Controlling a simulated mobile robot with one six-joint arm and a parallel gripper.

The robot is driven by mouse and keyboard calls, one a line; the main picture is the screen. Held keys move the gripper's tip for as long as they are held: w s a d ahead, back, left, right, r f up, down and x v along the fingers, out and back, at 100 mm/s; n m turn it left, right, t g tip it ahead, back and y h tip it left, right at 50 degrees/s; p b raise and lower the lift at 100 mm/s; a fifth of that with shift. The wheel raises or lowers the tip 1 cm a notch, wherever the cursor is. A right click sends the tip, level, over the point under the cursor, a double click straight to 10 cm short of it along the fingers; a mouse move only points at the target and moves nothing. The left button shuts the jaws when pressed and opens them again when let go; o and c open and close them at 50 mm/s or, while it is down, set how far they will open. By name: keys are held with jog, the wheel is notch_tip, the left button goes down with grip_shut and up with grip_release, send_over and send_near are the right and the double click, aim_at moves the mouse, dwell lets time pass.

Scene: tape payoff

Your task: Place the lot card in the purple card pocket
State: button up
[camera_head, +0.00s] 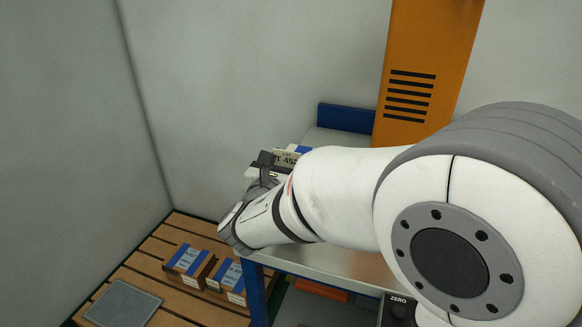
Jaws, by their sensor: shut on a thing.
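My gripper (268,162) is a dark shape at the end of my white arm, above the left end of a grey bench. It is shut on the lot card (286,158), a pale card with dark print of which "T 452" can be read. The card stands out on the right side of the gripper, and its lower part is hidden by the gripper and arm. The fingertips are small and partly hidden. No purple card pocket shows in this view; my arm covers much of the bench.
The grey bench (340,263) has a blue frame and a blue back ledge (346,118). An orange slotted column (420,75) rises behind it. Below left, a wooden pallet (160,250) bears brown boxes (189,266) with blue tape and a grey plate (122,304).

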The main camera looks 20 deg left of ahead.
jog(key=shift+f, duration=0.8)
jog(key=shift+c, duration=1.2)
jog(key=o, duration=1)
jog(key=shift+f, duration=0.1)
jog(key=shift+c, duration=0.2)
jog(key=shift+o, duration=0.6)
jog(key=shift+a, duration=0.1)
jog(key=o, duration=0.3)
jog(key=shift+w, duration=0.1)
jog(key=shift+o, duration=0.2)
jog(key=shift+r, duration=0.2)
jog(key=s+a, duration=0.1)
jog(key=s, duration=1.1)
